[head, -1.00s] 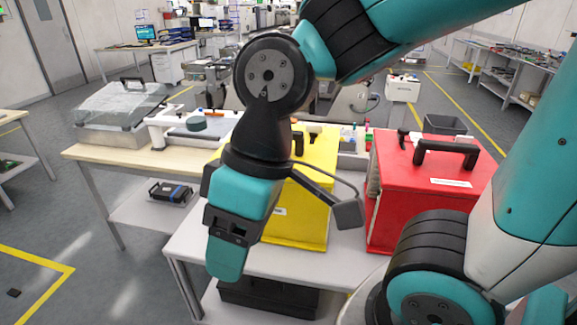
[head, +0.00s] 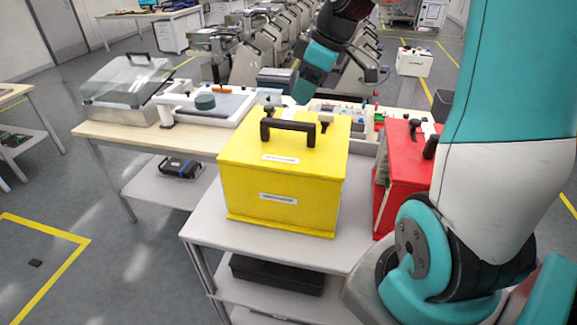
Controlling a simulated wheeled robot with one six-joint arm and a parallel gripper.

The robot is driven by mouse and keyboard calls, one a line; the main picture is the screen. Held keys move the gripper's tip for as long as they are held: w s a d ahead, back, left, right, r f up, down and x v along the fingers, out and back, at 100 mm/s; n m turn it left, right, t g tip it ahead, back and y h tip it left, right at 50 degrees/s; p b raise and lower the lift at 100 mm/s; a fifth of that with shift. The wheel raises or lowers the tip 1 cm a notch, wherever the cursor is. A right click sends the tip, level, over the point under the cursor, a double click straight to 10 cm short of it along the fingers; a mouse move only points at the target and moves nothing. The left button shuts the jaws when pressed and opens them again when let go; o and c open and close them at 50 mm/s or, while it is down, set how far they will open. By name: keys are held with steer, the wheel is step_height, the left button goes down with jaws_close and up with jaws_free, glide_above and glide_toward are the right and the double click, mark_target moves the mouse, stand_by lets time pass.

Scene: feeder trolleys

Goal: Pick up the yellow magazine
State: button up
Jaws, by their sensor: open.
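The yellow magazine (head: 283,183) is a box with a black top handle, two black knobs and white labels. It stands upright on the light grey trolley top (head: 212,229), near its front edge. My gripper (head: 303,92) is open, beyond and above the magazine's back edge, apart from the handle. Its fingertips show only in part, and the gap between them is hard to see. Nothing is seen in it.
A red magazine (head: 398,190) stands close on the right, partly behind my arm. Behind is a wooden-topped bench (head: 120,135) with a clear-lidded box (head: 127,95) and a flat device (head: 207,105). A dark case (head: 277,274) lies on the trolley's lower shelf.

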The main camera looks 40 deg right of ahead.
mark_target(288, 121)
steer(key=p+x, duration=0.1)
steer(key=x, duration=0.5)
steer(key=shift+w+a+f, duration=0.1)
steer(key=shift+a+f, duration=0.05)
steer(key=shift+f, duration=0.25)
steer(key=shift+p+x, duration=1.6)
steer(key=shift+x, duration=1)
steer(key=shift+c, duration=0.4)
jaws_close()
steer(key=shift+w+r, duration=0.1)
steer(key=shift+w, duration=0.05)
